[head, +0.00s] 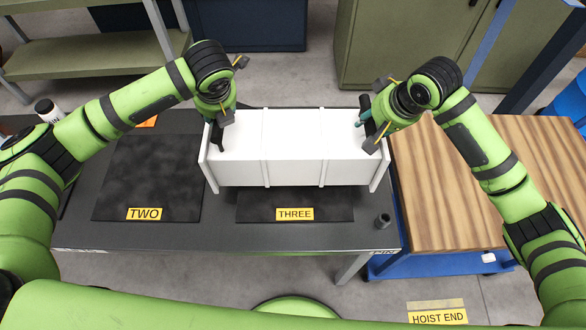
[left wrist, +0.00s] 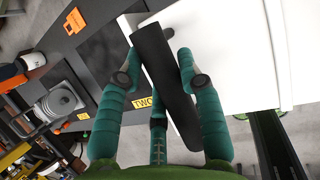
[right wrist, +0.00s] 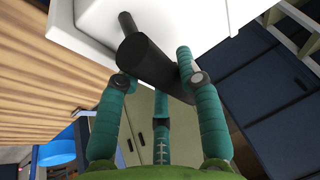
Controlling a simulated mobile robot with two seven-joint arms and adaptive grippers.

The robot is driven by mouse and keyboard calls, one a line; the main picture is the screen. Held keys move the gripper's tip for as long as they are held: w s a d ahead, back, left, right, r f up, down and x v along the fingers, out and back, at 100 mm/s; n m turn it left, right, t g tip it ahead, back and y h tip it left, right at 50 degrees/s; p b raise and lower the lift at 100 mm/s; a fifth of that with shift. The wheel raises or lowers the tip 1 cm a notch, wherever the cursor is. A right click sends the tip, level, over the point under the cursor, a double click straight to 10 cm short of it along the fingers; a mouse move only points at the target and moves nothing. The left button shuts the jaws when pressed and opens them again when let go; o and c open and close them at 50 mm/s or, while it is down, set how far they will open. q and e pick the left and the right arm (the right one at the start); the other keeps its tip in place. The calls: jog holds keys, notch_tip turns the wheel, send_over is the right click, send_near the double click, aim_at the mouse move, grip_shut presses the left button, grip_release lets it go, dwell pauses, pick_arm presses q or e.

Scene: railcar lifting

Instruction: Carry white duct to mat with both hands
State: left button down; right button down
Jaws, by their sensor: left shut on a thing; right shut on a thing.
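The white duct (head: 292,149) is a long box with raised ribs and end flanges, in the middle of the head view. It appears level, above or on the mat labelled THREE (head: 310,209); I cannot tell whether it touches. My left gripper (head: 220,138) is shut on a black handle at the duct's left end; the handle (left wrist: 165,80) shows between the fingers in the left wrist view. My right gripper (head: 372,128) is shut on a black handle at the right end, and that handle (right wrist: 150,62) shows in the right wrist view. The duct hides much of mat THREE.
Mat TWO (head: 150,180) lies bare on the dark table (head: 225,235) to the left. A small dark cylinder (head: 382,220) stands near the table's front right corner. A wood-topped bench (head: 440,205) adjoins on the right. A green cabinet (head: 400,50) stands behind.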

pick_arm(q)
jog(key=shift+w+d, duration=0.15)
jog(key=shift+d, duration=0.1)
pick_arm(e)
jog(key=shift+w, duration=0.1)
pick_arm(q)
jog(key=shift+a+f+b, duration=0.1)
jog(key=shift+f+b, duration=0.1)
jog(key=shift+b, duration=0.1)
pick_arm(e)
jog(key=shift+f, duration=0.15)
